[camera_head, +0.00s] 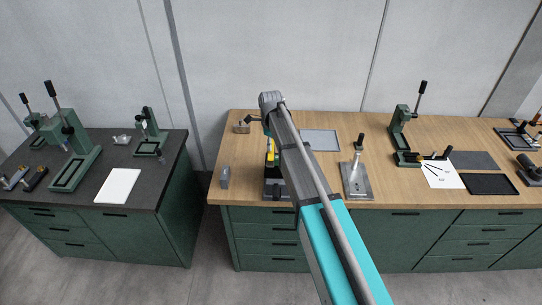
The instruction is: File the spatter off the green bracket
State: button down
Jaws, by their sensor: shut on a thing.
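My arm reaches over the wooden bench, and its wrist is above the bench's left part. My gripper (268,138) points down below the wrist, mostly hidden behind my forearm. It is shut on a small yellow-and-black thing (271,156), too covered to tell whether it is a file. A dark base (273,189) stands on the bench just below it, partly hidden by the arm. I cannot make out the green bracket or any spatter; it may be behind my arm.
A dark-topped bench (145,185) with green presses stands left, across a floor gap. Bare wood lies left of the arm.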

jog(key=shift+f, duration=0.15)
jog(key=shift+d, duration=0.35)
dwell(0.7)
jog(key=shift+d, duration=0.25)
jog(key=shift+d, duration=0.1)
jog(key=shift+d, duration=0.9)
jog(key=shift+d, duration=0.2)
jog(key=shift+d, duration=1.45)
jog(key=shift+a, duration=0.1)
dwell(1.6)
jog(key=shift+a, duration=0.1)
